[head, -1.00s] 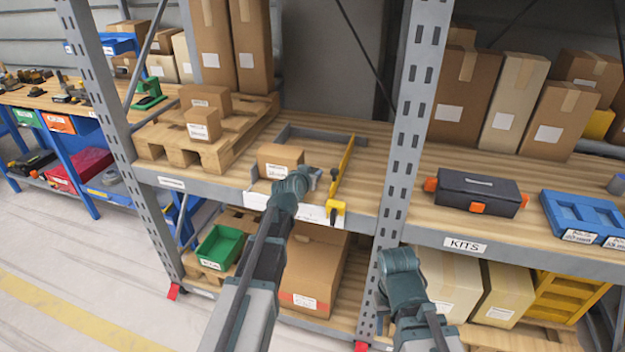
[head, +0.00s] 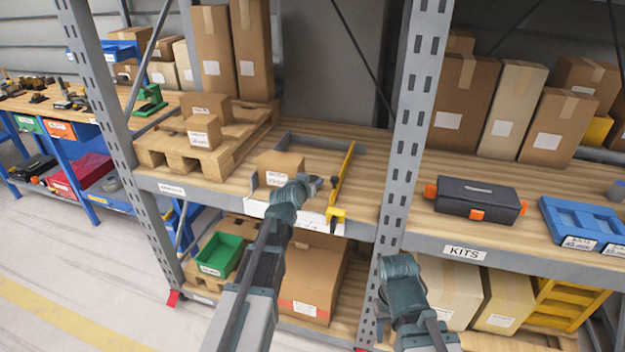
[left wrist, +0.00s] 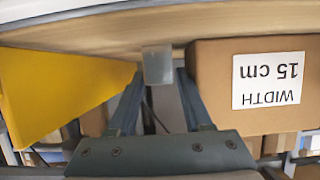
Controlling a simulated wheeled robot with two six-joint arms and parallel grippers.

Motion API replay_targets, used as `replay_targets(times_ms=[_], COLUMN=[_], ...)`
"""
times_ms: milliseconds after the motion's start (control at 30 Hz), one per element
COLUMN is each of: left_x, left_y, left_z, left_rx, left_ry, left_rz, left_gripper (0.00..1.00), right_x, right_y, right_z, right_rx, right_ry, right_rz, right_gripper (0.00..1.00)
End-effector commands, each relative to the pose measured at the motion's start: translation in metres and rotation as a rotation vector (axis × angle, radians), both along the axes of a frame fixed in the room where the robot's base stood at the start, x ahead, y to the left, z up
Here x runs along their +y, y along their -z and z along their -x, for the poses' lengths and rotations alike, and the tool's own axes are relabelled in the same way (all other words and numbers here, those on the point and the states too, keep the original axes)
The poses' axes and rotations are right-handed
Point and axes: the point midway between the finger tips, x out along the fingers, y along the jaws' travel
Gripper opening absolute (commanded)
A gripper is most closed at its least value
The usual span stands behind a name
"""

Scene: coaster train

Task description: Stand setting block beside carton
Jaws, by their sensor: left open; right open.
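The carton (head: 276,164) is a small brown box inside a grey-framed station on the middle shelf. In the left wrist view the carton (left wrist: 215,95) shows an upside-down label reading "WIDTH 15 cm". The setting block (left wrist: 157,65) appears as a small grey block between the carton and a yellow plate (left wrist: 50,90). My left gripper (head: 314,184) is just right of the carton. Its open fingers (left wrist: 158,85) lie either side of the block in that picture; contact cannot be told. In the head view I cannot make out the block. My right gripper is not visible; only its arm shows.
A yellow fence (head: 341,175) with a yellow clamp stands right of my left gripper. A steel post (head: 405,120) separates this bay from one with a dark toolbox (head: 478,200) and blue tray (head: 582,220). A pallet (head: 185,150) with boxes lies left.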

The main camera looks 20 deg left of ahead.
Motion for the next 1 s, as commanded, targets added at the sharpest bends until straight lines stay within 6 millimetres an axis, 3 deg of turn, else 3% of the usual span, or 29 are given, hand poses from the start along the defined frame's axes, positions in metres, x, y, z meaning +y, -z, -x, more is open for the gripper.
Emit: replay_targets(times_ms=[500, 1000], left_x=[0.003, 0.003], left_y=[-0.040, -0.041], left_z=[0.093, 0.100], left_rx=[0.001, 0.000], left_ry=[0.000, 0.000], left_rz=[0.000, -0.001], left_gripper=[0.50, 0.50], right_x=[0.000, 0.000], right_y=[-0.040, -0.041], right_z=[0.000, 0.000], right_rx=[0.000, 0.000], right_ry=[0.001, 0.001], right_rz=[0.000, 0.000], right_gripper=[0.50, 0.50])
